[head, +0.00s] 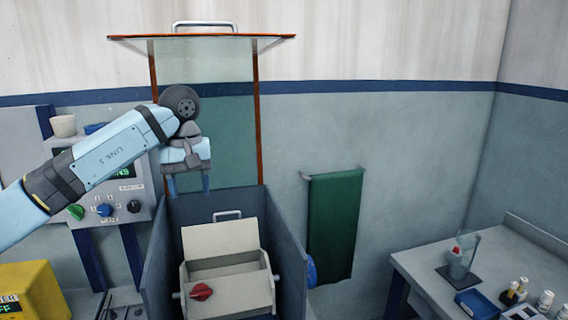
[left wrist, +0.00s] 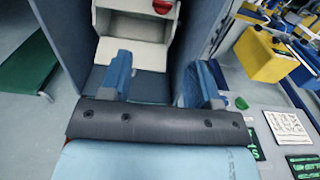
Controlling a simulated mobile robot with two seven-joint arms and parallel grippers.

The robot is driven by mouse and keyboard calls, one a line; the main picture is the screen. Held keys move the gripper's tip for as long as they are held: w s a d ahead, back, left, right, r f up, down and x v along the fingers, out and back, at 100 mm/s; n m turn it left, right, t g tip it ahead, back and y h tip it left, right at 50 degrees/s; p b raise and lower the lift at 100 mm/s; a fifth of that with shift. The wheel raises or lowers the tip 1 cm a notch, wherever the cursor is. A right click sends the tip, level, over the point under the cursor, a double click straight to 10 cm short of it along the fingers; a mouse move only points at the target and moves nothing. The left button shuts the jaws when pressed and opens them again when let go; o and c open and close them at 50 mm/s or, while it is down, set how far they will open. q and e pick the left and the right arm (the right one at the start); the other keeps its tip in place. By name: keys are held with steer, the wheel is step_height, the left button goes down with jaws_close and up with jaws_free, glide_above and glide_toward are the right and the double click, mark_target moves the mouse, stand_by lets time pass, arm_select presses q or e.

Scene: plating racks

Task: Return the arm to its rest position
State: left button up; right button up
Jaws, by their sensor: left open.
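My left arm comes in from the left in the head view. Its gripper (head: 188,187) points down with its two blue fingers apart and nothing between them. It hangs above the blue-grey walled enclosure, in front of the raised clear panel with orange edges (head: 212,90). In the left wrist view the open fingers (left wrist: 166,76) are also empty, with the beige box below and beyond them. The beige box (head: 228,292) stands inside the enclosure with its lid (head: 220,238) raised and a red knob (head: 201,291) on its front. My right gripper is not in view.
A control panel (head: 125,190) with knobs is on the left wall, near my arm. A yellow box (head: 35,290) stands at lower left. A green cloth (head: 335,225) hangs right of the enclosure. A grey table (head: 425,265) with small bottles and a blue tray (head: 476,304) is at right.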

arm_select(q)
steer(key=s+d+f+n+g+h, duration=0.2)
steer(key=s+d+f+n+h, duration=0.55)
steer(key=d+h, duration=0.25)
steer(key=s+d+f+n+g+h, duration=0.1)
steer(key=s+d+f+n+h, duration=0.55)
steer(key=d+f+h, duration=0.25)
steer(key=s+a+f+n+t+y, duration=0.1)
steer(key=a+f+n+t+y, duration=0.15)
steer(key=f+n+t, duration=0.65)
steer(key=s+a+f+n+t+y, duration=0.15)
steer(key=a+n+t, duration=0.3)
steer(key=n, duration=1.05)
steer(key=s+a+f+n+t+y, duration=0.1)
steer(key=a+f+n+t+y, duration=0.25)
steer(key=n+t, duration=0.55)
steer(key=s+a+f+n+g+y, duration=0.4)
steer(key=s+f+n, duration=0.4)
steer(key=f+n, duration=0.1)
steer(key=s+a+f+n+g+y, duration=0.4)
steer(key=s+f+n, duration=0.5)
steer(key=f, duration=0.1)
steer(key=shift+s+a+f+n+g+b, duration=0.2)
steer(key=shift+a+f+n+g+b, duration=0.15)
steer(key=shift+a+f+n+b, duration=0.05)
